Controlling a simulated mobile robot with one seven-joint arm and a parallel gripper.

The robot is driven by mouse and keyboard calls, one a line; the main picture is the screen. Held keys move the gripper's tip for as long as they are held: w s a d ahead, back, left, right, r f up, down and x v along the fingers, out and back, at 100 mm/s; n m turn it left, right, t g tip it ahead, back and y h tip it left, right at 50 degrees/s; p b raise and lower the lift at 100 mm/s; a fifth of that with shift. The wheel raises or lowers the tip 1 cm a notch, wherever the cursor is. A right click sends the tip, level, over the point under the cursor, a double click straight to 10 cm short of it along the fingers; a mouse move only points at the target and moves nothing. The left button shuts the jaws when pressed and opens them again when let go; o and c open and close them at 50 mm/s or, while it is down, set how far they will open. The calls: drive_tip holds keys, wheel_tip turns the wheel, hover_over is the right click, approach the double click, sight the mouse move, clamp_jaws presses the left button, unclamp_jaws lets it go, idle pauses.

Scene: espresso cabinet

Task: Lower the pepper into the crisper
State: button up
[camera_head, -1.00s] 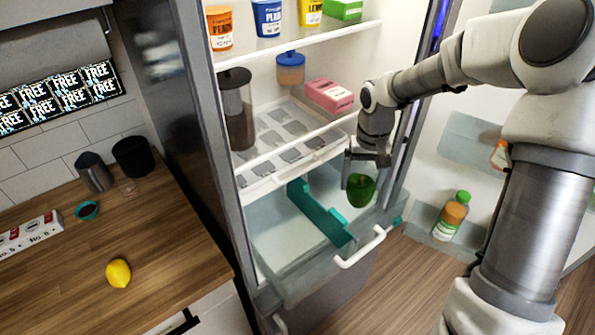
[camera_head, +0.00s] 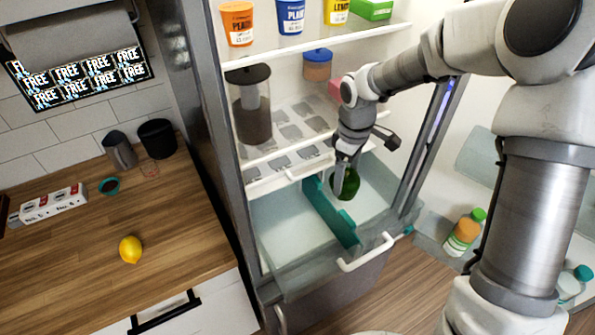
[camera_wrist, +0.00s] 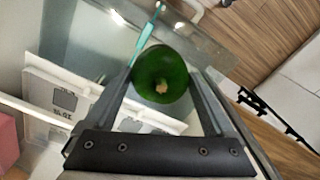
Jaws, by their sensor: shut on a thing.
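A dark green pepper (camera_head: 346,184) is held in my gripper (camera_head: 343,170), over the open crisper drawer. In the wrist view the pepper (camera_wrist: 160,78) sits between the two fingers, its stem facing the camera. The crisper (camera_head: 277,222) is a clear bin with a white handle (camera_head: 367,252) at its front. A teal divider (camera_head: 328,212) splits it into a left and a right compartment. The pepper is on the right side of the divider, close to it in the head view. I cannot tell how far it is above the bin floor.
The fridge door with bottles (camera_head: 463,235) is open at right. A lemon (camera_head: 131,249) lies on the wooden counter.

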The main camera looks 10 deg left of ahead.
drive_tip(key=s+a+r+n+p, duration=0.2)
drive_tip(key=s+a+n+p, duration=0.15)
drive_tip(key=a+n, duration=0.95)
wheel_tip(320, 180, down, 10)
drive_tip(key=d+n+b, duration=0.2)
drive_tip(key=b, duration=0.7)
drive_tip(key=shift+s, duration=0.15)
drive_tip(key=shift+f, duration=0.1)
wheel_tip(320, 180, down, 16)
drive_tip(key=b, duration=1)
drive_tip(key=shift+r+b, duration=0.25)
drive_tip(key=shift+b, duration=0.1)
idle(1.0)
drive_tip(key=shift+f+b, duration=0.8)
drive_tip(key=shift+f, duration=0.4)
idle(0.9)
